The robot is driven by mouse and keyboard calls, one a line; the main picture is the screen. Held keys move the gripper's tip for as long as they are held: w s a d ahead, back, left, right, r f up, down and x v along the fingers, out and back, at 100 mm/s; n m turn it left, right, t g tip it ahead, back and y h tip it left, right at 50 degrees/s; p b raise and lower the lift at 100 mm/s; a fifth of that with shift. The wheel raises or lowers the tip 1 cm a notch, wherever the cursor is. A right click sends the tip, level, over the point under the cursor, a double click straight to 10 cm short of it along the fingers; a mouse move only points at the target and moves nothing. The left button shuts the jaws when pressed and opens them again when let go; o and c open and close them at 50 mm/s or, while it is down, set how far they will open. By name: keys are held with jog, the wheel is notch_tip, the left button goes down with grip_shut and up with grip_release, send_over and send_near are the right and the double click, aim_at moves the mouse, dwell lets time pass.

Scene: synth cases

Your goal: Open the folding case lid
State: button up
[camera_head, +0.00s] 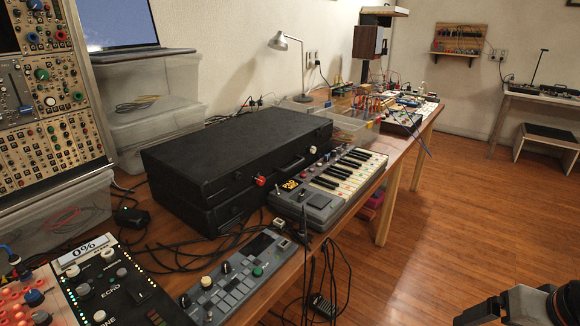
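The black folding case (235,150) lies flat on the wooden bench, left of centre. Its lid is down on the lower half, with a dark seam between them along the front. A handle shows on the front face. A small red knob-like part (260,180) and a pale one (313,150) sit near the front edge; I cannot tell whether they belong to the case. A dark part of my arm shows in the bottom right corner, well apart from the case. I cannot make out the fingertips there or whether my gripper is open.
A small keyboard (335,183) stands close against the case's front right. A grey button device (235,275), loose cables and a mixer (110,285) lie in front. Clear bins and a modular rack (45,100) stand left. A lamp (283,42) stands behind. The wooden floor (450,215) at right is clear.

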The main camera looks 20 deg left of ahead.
jog(key=w+a+r+m+g+y, duration=0.1)
jog(key=w+a+m+y, duration=0.15)
jog(key=a, duration=0.35)
jog(key=w+a+m+g+y, duration=0.1)
jog(key=w+a+m+y, duration=0.15)
jog(key=a, duration=0.45)
jog(key=m+t+y, duration=0.4)
jog(key=m+y, duration=0.6)
jog(key=m, duration=0.6)
send_near(296, 166)
jog(key=x, duration=0.8)
jog(key=shift+w+a, duration=0.25)
